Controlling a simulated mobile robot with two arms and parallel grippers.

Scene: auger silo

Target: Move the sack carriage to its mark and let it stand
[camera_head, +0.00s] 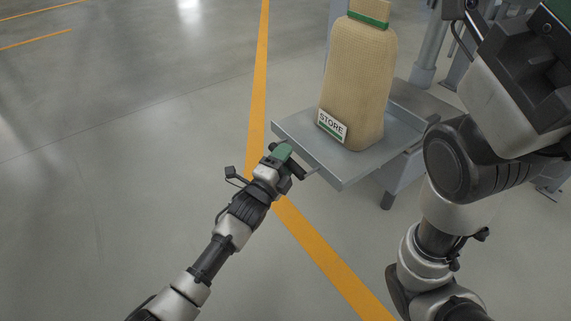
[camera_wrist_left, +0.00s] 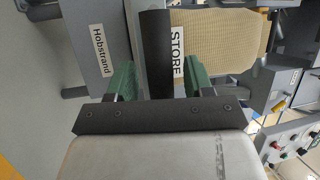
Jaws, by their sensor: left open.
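The sack carriage has a flat grey deck (camera_head: 342,177) and carries an upright tan sack (camera_head: 360,80) with a green band and a STORE label. My left gripper (camera_head: 284,153) is at the deck's near left edge, by a dark handle (camera_head: 297,168). In the left wrist view, the open green fingers (camera_wrist_left: 157,82) stand on either side of a dark bar (camera_wrist_left: 155,45), apart from it as far as I can tell. The sack (camera_wrist_left: 215,35) shows beyond. My right arm is at the right; its fingers are not clearly visible.
An orange floor line (camera_head: 320,262) runs under my left gripper and past the deck's left side. Grey machine frames (camera_head: 430,45) stand behind the sack. The floor (camera_head: 120,130) at the left is clear. A panel with buttons (camera_wrist_left: 290,145) shows in the left wrist view.

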